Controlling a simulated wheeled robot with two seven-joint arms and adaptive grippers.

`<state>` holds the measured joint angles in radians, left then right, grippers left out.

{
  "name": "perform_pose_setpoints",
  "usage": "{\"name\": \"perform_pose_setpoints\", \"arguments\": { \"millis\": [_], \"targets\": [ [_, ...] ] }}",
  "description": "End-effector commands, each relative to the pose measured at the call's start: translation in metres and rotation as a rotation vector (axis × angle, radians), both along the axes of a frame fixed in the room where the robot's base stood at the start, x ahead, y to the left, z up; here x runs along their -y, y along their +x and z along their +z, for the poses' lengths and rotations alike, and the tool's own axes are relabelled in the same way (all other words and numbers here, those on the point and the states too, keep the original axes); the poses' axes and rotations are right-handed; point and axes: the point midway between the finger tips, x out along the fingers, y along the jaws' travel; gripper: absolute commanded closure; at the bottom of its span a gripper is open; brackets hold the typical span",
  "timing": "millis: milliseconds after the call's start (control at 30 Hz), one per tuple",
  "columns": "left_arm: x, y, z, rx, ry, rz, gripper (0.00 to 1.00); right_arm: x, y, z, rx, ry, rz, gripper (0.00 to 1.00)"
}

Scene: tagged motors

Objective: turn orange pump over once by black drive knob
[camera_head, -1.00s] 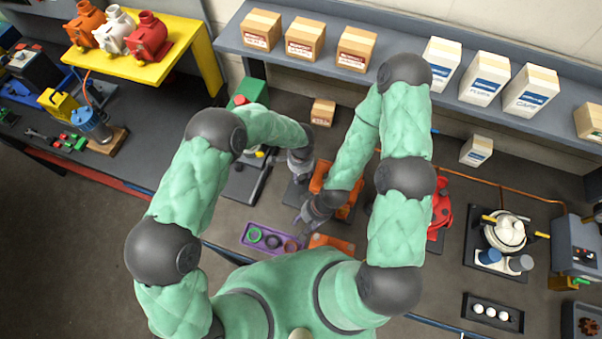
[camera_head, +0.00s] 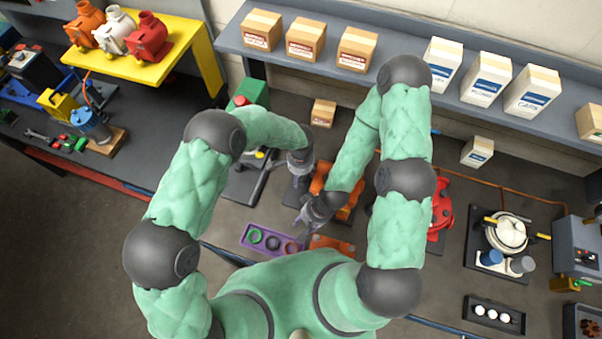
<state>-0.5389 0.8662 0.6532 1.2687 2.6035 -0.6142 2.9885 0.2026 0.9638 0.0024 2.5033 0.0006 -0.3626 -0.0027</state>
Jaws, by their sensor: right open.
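An orange machine (camera_head: 345,209), which looks like the orange pump, sits on the bench under my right forearm and wrist, which hide much of it. I cannot make out its black drive knob, which may be hidden by my grippers. My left gripper (camera_head: 299,168) points down just left of the orange machine; its fingers are too small and dark to tell their opening. My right gripper (camera_head: 302,221) is open at the machine's lower left, above the bench. I cannot tell whether either gripper touches it. Another orange pump-like body (camera_head: 85,28) stands on the yellow shelf.
A purple tray (camera_head: 247,247) with rings lies in front of my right gripper, and an orange plate (camera_head: 332,243) beside it. A red pump (camera_head: 441,212) stands right of my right arm. A green-topped machine (camera_head: 250,93) stands behind my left forearm. A small carton (camera_head: 323,113) lies behind.

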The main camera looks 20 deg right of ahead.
Motion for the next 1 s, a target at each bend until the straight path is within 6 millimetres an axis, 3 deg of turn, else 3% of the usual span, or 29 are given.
{"name": "perform_pose_setpoints", "arguments": {
  "millis": [567,1000],
  "targets": [
    [0.002,0.002,0.005,0.005,-0.004,0.0,0.34,0.0,0.0,0.0,0.0,0.0,0.0,0.58],
    [0.002,0.002,0.061,0.005,-0.004,-0.001,0.34,0.0,0.0,0.0,0.0,0.0,0.0,0.58]
  ]
}}
